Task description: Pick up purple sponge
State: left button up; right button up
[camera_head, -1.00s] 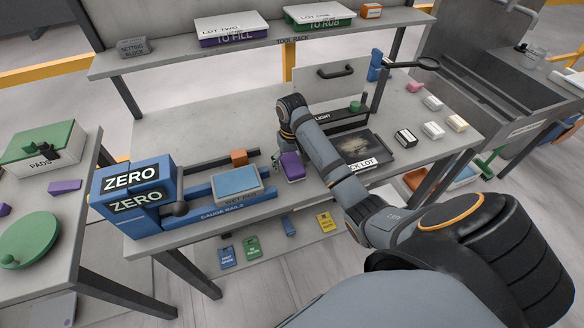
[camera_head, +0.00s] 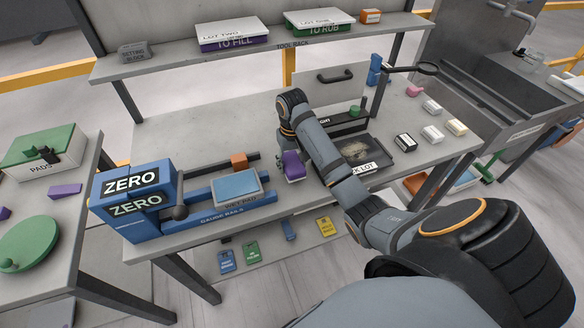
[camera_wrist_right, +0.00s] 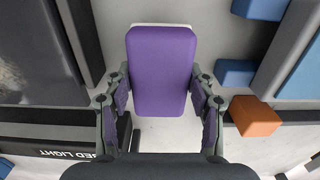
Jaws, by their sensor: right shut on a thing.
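The purple sponge (camera_head: 293,165) is a small rounded block near the front middle of the grey bench, beside the rails. In the right wrist view the purple sponge (camera_wrist_right: 162,70) fills the space between the fingers, with a pale layer showing at its far edge. My right gripper (camera_wrist_right: 160,92) is shut on it, one finger on each long side. In the head view my right gripper (camera_head: 289,146) is partly hidden by its own arm. I cannot tell whether the sponge still touches the bench. My left gripper is not in view.
Left of the sponge are an orange block (camera_head: 239,160), blue gauge rails (camera_head: 196,219) and a blue pad (camera_head: 236,187). To the right are a dark tray (camera_head: 384,139) and several small blocks. A shelf (camera_head: 260,46) with boxes runs along the back.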

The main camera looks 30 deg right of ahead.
jog(key=s+a+r+p, duration=0.1)
jog(key=a+r+p, duration=0.2)
jog(key=a+p, duration=0.1)
jog(key=a+r+p, duration=0.4)
jog(key=a, duration=0.1)
jog(key=s+a+r+p, duration=0.1)
jog(key=a+r+p, duration=0.2)
jog(key=a+p, duration=0.1)
jog(key=shift+s+a+r+p, duration=0.25)
jog(key=shift+s+a+p, duration=0.05)
jog(key=shift+a+p, duration=0.15)
